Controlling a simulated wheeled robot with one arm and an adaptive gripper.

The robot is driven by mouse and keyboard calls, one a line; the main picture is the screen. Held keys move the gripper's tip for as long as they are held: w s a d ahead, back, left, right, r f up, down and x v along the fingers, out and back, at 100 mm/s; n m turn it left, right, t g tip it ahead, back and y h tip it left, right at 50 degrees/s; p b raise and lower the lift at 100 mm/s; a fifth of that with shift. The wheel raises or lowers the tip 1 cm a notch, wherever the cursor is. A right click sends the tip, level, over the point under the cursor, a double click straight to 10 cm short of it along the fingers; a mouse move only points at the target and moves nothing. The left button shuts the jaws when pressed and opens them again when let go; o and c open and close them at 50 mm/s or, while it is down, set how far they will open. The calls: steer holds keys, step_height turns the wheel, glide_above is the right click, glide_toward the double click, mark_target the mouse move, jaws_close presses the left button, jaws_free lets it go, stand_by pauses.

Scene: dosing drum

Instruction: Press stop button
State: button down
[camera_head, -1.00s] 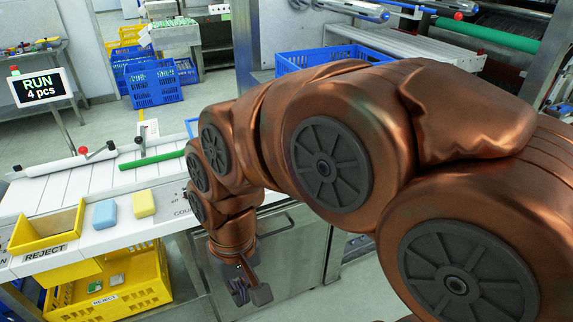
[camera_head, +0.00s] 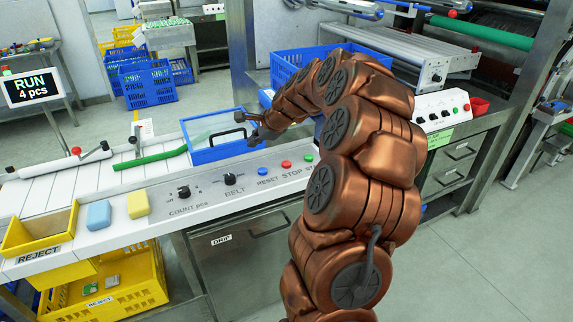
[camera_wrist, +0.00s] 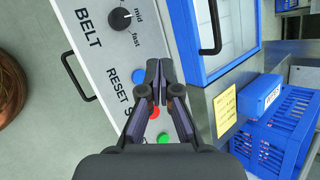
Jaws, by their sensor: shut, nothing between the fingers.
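The control panel shows a red button (camera_head: 286,164) above the word STOP, with a blue RESET button (camera_head: 262,171) to its left and a green button (camera_head: 309,157) to its right. My gripper (camera_head: 250,128) is above and behind the panel, over the blue-framed tray, apart from the buttons. In the wrist view my gripper (camera_wrist: 159,76) is shut and empty. There the red button (camera_wrist: 154,113) is partly hidden between the finger links, the blue button (camera_wrist: 138,77) shows left of the fingertips and the green button (camera_wrist: 163,138) shows lower down.
A BELT knob (camera_head: 230,180) and a COUNT knob (camera_head: 184,192) sit left of the buttons. A sign (camera_head: 35,87) reads RUN, 4 pcs. A yellow REJECT bin (camera_head: 40,228) is at left.

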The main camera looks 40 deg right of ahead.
steer(key=s+d+f+m+h, duration=0.1)
steer(key=d+m, duration=0.4)
steer(key=d, duration=0.8)
steer(key=shift+f+t+h, duration=0.4)
steer(key=shift+f+h, duration=0.2)
steer(key=shift+s+f, duration=0.1)
steer(key=shift+f, duration=0.05)
steer(key=b, duration=0.6)
glide_above(287, 164)
step_height(287, 164, down, 6)
steer(key=shift+s+f, duration=0.1)
steer(key=shift+f, duration=1.2)
steer(key=shift+f, duration=0.15)
steer(key=shift+f, duration=0.25)
